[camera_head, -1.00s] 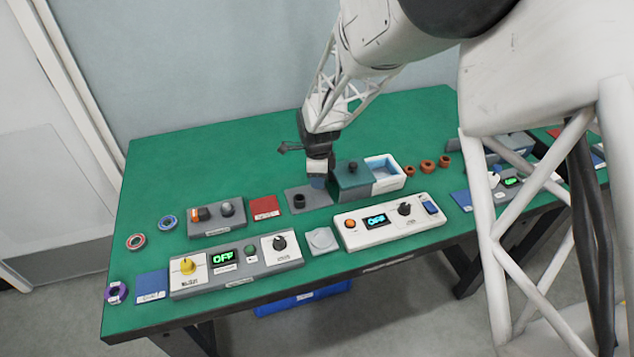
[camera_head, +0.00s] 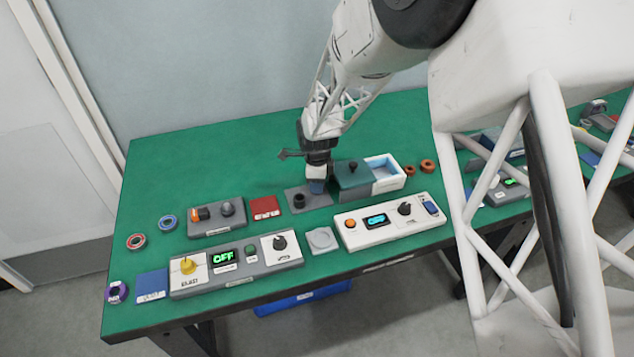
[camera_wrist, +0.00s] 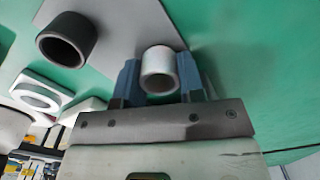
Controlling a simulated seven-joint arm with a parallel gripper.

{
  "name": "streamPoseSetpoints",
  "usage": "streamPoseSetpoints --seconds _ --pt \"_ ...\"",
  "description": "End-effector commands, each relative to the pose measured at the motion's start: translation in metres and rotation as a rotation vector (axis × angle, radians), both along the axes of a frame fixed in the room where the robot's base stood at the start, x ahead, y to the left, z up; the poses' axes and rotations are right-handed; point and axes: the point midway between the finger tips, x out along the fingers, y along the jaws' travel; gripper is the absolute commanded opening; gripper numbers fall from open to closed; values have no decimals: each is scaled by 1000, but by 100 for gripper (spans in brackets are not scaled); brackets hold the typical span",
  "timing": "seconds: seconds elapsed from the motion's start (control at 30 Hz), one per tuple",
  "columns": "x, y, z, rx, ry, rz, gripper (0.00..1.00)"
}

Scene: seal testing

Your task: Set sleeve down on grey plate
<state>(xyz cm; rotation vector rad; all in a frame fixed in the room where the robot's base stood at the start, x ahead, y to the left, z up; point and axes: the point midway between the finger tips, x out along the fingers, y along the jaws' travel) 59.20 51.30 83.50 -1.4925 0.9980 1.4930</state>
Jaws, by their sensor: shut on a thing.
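The sleeve (camera_wrist: 158,72) is a short silver-grey hollow cylinder. My gripper (camera_wrist: 159,82), with blue fingers, is shut on it from both sides in the wrist view. The grey plate (camera_head: 319,201) lies flat on the green table, and it also shows in the wrist view (camera_wrist: 118,28). In the head view my gripper (camera_head: 316,186) is low over the plate's right rear part, and the sleeve cannot be made out there. In the wrist view the sleeve appears over the plate's edge region; I cannot tell whether it touches the plate.
A dark ring-shaped sleeve (camera_head: 299,201) stands on the plate's left part. A dark teal block (camera_head: 352,180) and a white open box (camera_head: 391,184) stand close right of my gripper. A red pad (camera_head: 265,207) lies left. Control panels (camera_head: 389,221) stand in front.

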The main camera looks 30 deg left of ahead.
Motion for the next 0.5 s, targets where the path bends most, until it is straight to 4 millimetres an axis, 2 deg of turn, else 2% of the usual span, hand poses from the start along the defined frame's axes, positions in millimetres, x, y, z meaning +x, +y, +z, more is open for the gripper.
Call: streamPoseSetpoints --seconds 0.47,0.5 --pt "0 0 -5 0 -1 0 10" --pt "0 0 -4 0 -1 0 42"
